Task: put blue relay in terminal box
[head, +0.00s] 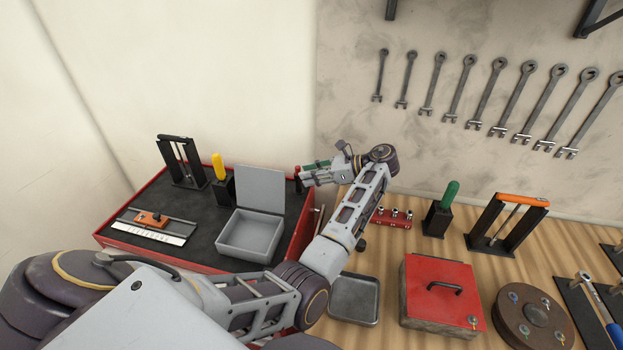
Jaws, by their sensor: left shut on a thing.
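An open grey box (249,236) with its lid raised stands on the black top of the red cabinet; I take it for the terminal box, and its inside looks empty. My left gripper (303,176) points left above the cabinet's back right edge, to the right of the box and apart from it. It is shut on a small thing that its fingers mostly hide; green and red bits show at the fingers. I cannot make out a blue relay. My right gripper is not in view.
A yellow-handled tool (218,167) in a black holder stands behind the box, beside a black stand (182,162). On the wooden bench are a grey tray (354,299), red case (441,290) and green-handled tool (449,194).

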